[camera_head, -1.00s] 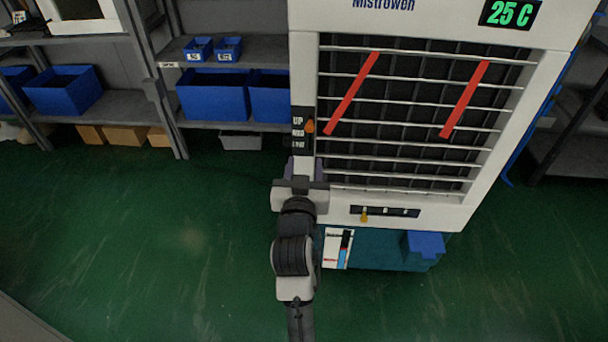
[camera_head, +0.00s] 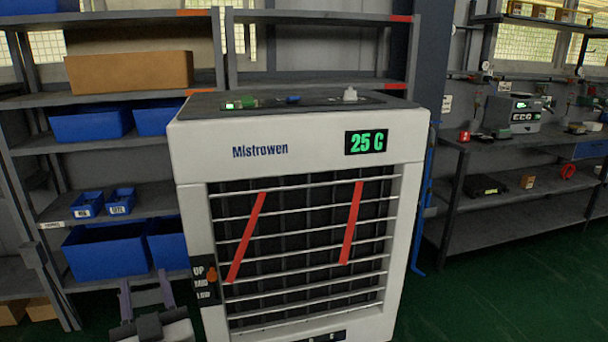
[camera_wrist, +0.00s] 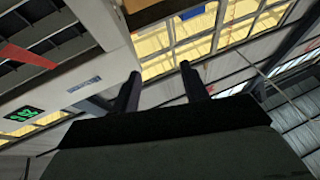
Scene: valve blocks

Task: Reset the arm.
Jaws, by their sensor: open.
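My gripper (camera_head: 146,290) shows at the lower left of the head view, its two fingers apart and pointing up, with nothing between them. It is left of the white Mistrowen unit (camera_head: 252,172), near the unit's UP/MID/LOW lever (camera_head: 212,274). I cannot tell whether it touches the unit. In the wrist view my gripper (camera_wrist: 158,76) is also open and empty, and it faces up toward windows and the ceiling. The unit (camera_wrist: 85,85) is tilted at the left of that view, with its green display (camera_wrist: 22,114). Most of my arm is out of the head view.
Shelves with blue bins (camera_head: 105,250) and a cardboard box (camera_head: 128,71) stand behind and left of my gripper. A workbench (camera_head: 530,140) with tools is at the right. Green floor (camera_head: 490,290) is open at the lower right.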

